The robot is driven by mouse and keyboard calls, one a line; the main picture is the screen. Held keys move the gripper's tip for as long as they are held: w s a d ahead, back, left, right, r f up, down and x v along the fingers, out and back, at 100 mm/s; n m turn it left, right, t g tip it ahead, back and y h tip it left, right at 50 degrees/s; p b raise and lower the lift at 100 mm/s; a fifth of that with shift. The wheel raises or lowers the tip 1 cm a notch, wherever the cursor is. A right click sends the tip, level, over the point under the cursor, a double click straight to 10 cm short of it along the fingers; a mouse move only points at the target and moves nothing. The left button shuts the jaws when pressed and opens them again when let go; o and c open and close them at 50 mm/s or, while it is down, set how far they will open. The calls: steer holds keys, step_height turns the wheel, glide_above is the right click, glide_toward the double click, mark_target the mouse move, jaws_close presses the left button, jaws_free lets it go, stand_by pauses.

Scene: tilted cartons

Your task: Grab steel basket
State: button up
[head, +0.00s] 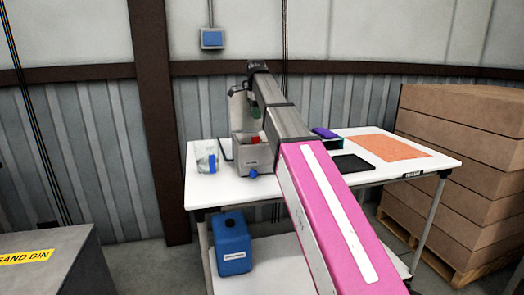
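A small grey box-like container (254,157), which looks like the steel basket, stands on the white table left of the middle. Something red (256,137) shows at its top, and a small blue thing is at its lower front. My arm reaches over the table and bends down above the container. My gripper (247,118) seems to be at or just above the container's rear part. Its fingers are too small and partly hidden, so I cannot tell whether they are open or touch anything.
A clear bag or jar with blue (206,161) stands left of the container. A black mat (352,163), a purple item (324,133) and an orange mat (387,147) lie to the right. A blue canister (232,245) is on the lower shelf. Stacked cartons (463,165) stand right, a sand bin (50,262) left.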

glide_above(255, 138)
steer(key=f, duration=0.5)
steer(key=shift+w+d+f, duration=0.25)
steer(key=shift+w+f, duration=0.05)
steer(key=shift+f, duration=0.05)
steer(key=shift+s+a+f, duration=0.15)
steer(key=shift+f, duration=2.4)
jaws_close()
